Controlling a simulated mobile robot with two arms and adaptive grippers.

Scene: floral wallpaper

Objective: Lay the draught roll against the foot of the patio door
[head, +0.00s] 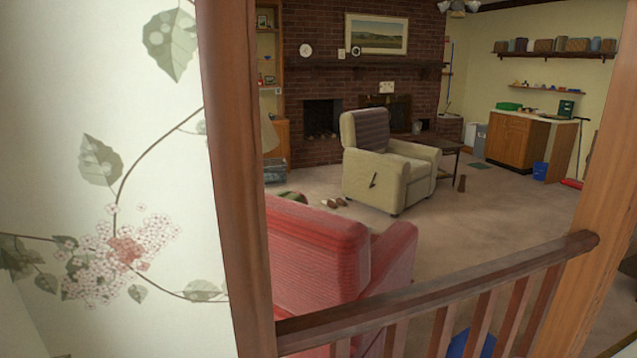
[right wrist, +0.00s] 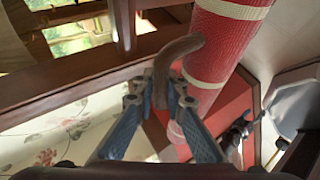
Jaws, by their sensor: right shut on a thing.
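In the right wrist view, the draught roll (right wrist: 215,52) is a red cylinder with cream bands, running from the top edge down behind my right gripper (right wrist: 159,98). A curved brown handle (right wrist: 170,60) joins its side. The gripper's two blue-grey fingers are shut on this handle, and the roll hangs beside and behind them. Its lower end is partly hidden by the fingers. No gripper and no roll in hand show in the head view. My left gripper is in neither view. I cannot make out the patio door in either view.
A wooden railing (head: 440,297) between posts stands close in front, with floral wallpaper (head: 100,180) at left. Beyond are a red sofa (head: 320,245), a cream armchair (head: 385,178) and open carpet (head: 500,215).

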